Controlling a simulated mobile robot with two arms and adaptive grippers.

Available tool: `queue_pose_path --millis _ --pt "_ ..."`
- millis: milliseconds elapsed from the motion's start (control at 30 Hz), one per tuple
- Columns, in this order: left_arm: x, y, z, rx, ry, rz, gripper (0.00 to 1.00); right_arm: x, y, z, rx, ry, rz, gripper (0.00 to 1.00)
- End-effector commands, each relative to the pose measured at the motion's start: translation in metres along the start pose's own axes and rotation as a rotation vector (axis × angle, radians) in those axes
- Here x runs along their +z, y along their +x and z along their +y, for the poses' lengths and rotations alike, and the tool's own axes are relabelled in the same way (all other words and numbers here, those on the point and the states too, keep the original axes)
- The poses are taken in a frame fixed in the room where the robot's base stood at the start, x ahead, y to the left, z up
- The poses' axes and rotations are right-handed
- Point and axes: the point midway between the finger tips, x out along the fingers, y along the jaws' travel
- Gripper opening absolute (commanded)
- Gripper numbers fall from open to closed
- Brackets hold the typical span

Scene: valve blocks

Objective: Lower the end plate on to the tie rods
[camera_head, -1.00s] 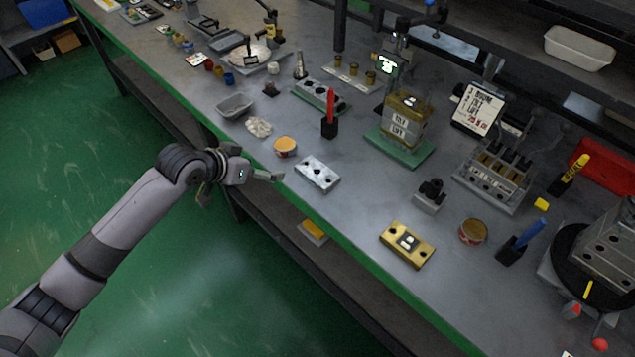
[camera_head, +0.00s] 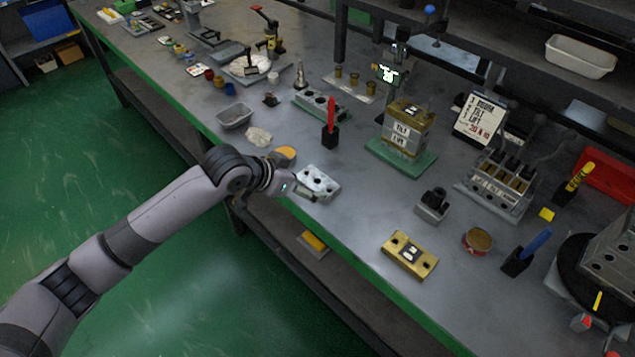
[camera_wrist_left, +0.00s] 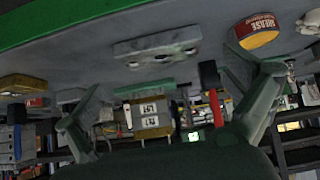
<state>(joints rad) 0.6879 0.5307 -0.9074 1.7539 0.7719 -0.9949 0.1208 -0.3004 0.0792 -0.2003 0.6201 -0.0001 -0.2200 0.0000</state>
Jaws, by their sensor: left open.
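A silver plate with dark holes (camera_head: 318,182), which looks like the end plate, lies flat near the bench's front edge. It also shows in the left wrist view (camera_wrist_left: 157,48). My left gripper (camera_head: 303,193) is open and empty at the plate's near left side, overlapping it in the head view; I cannot tell whether they touch. In the left wrist view its fingers (camera_wrist_left: 168,112) are spread wide, with the plate beyond them. A block stack labelled TILT and LIFT (camera_head: 408,132) stands on a green base (camera_head: 392,160). I cannot clearly make out the tie rods.
A gold plate (camera_head: 410,254) lies to the right at the front edge. An orange-topped tin (camera_head: 286,153) is close behind my left gripper. A red marker in a black holder (camera_head: 331,128) and a dark-topped block (camera_head: 433,206) stand nearby. Bare bench lies around the gold plate.

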Motion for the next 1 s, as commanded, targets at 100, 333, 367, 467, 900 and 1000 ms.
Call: queue_pose_path --millis 100,333,367,467,900,1000 --pt "-0.001 0.006 0.000 0.000 0.000 0.001 1.00 0.000 0.000 0.001 0.001 0.000 0.000 0.40" --pt "-0.005 0.035 0.000 0.000 0.000 0.001 1.00 0.000 -0.005 0.002 0.002 -0.001 0.000 0.40" --pt "-0.005 0.040 0.000 0.000 0.000 -0.001 1.00 0.000 -0.005 0.002 0.002 -0.001 0.000 0.40" --pt "-0.004 0.052 0.000 0.000 -0.001 0.000 1.00 0.000 -0.005 0.002 0.002 -0.001 0.000 0.40" --pt "-0.003 0.057 0.000 -0.001 0.001 0.001 0.91 0.000 -0.005 0.002 0.002 0.000 0.000 0.40" --pt "-0.003 0.057 0.000 -0.001 0.000 0.001 0.85 0.000 -0.005 0.002 0.002 0.000 0.000 0.40"
